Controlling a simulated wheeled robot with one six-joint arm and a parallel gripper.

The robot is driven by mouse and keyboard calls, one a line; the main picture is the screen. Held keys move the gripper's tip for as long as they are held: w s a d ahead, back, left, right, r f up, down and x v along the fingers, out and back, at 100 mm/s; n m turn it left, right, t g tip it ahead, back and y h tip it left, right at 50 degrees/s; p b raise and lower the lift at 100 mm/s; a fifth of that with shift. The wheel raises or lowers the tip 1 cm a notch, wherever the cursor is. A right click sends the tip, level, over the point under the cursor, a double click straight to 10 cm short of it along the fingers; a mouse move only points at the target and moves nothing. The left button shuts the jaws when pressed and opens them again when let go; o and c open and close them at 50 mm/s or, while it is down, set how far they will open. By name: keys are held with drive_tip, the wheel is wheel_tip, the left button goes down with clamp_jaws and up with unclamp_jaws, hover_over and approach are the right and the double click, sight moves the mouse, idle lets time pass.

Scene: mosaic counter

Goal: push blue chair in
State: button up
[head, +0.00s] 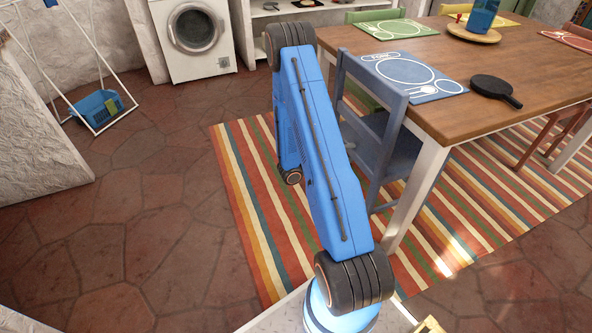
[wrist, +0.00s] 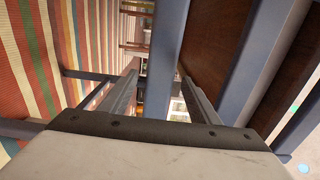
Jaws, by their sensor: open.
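The blue chair (head: 393,150) stands on the striped rug at the near left side of the wooden table (head: 455,55). Its back faces left, toward my arm, and its seat is partly hidden by my arm. In the wrist view, blue-grey chair bars (wrist: 168,40) fill the middle and right. My gripper (wrist: 155,98) shows there with its two fingers apart. One chair bar runs down between the fingers; I cannot tell whether either finger touches it. In the head view my gripper is hidden behind my blue arm.
A pale table leg (head: 418,190) stands close to the chair's right. A blue place mat (head: 408,74) and a black pan (head: 492,88) lie on the tabletop. The striped rug (head: 245,185) lies under the chair. The stone floor (head: 150,210) at left is open. A washing machine (head: 196,40) stands behind.

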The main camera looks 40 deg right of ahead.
drive_tip(key=v, duration=0.8)
drive_tip(key=shift+a, duration=0.4)
drive_tip(key=shift+w, duration=0.15)
drive_tip(key=s+a+r+m+g+y, duration=0.1)
drive_tip(key=s+a+r+m+y, duration=0.35)
drive_tip(key=r+m, duration=0.45)
drive_tip(key=s+a+r+m+g+y, duration=0.1)
drive_tip(key=s+a+r+m+y, duration=0.3)
drive_tip(key=r+m, duration=0.5)
drive_tip(key=s+a+r+m+t+y, duration=0.3)
drive_tip(key=s+a+r+m, duration=0.1)
drive_tip(key=a, duration=0.4)
drive_tip(key=s+a+r+m+t+y, duration=0.3)
drive_tip(key=s+a+r+m+t, duration=0.1)
drive_tip(key=a, duration=0.4)
drive_tip(key=s+a+r+m+t+y, duration=0.3)
drive_tip(key=s+a+r+m, duration=0.2)
drive_tip(key=a+r+m, duration=0.2)
drive_tip(key=shift+s+a+r+t, duration=0.2)
drive_tip(key=shift+s+a+t, duration=0.2)
drive_tip(key=shift+a, duration=0.1)
